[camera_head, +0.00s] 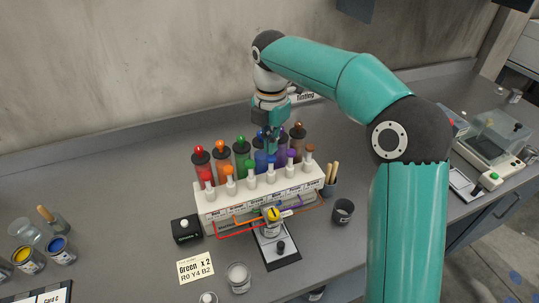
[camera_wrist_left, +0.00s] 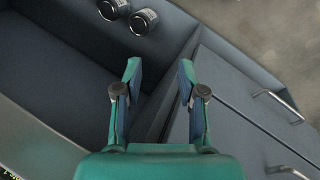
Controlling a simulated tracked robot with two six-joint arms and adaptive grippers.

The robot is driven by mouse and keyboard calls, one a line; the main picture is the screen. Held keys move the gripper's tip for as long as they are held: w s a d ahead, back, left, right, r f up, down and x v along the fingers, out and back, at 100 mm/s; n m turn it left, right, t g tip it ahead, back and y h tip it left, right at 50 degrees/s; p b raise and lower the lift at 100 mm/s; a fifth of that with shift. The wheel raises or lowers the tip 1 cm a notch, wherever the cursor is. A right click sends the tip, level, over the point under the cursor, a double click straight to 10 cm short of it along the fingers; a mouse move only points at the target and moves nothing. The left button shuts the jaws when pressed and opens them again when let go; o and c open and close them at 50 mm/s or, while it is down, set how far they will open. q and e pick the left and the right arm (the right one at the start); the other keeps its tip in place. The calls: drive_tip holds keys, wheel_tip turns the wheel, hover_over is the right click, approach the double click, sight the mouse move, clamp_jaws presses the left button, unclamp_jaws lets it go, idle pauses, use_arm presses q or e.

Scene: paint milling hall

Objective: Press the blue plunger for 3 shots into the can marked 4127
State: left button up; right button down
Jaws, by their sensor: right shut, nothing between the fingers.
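The dispenser rack (camera_head: 262,195) is a white stand with a row of coloured canisters behind it, each with a knob on top. The blue canister (camera_head: 264,160) stands near the middle, and its top is partly hidden by my right gripper (camera_head: 270,143). My right gripper is shut and empty, pointing down at the blue plunger's top; I cannot tell whether it touches. My left gripper (camera_wrist_left: 159,72) is open and empty.
A card (camera_head: 195,267) reads "Green x 2 R0 Y4 B2". A black box (camera_head: 186,229), a glass jar (camera_head: 238,277) and a dark cup (camera_head: 343,211) stand near the rack. Paint cans (camera_head: 62,250) stand at left. Two dark cans (camera_wrist_left: 143,21) show in the left wrist view.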

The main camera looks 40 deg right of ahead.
sight(271, 157)
drive_tip(key=shift+f, duration=0.15)
drive_tip(key=shift+f+b, duration=1.25)
drive_tip(key=shift+f, duration=0.6)
drive_tip(key=shift+r, duration=0.1)
drive_tip(key=shift+r+p, duration=1.95)
drive_tip(key=shift+p, duration=0.25)
drive_tip(key=shift+f, duration=0.2)
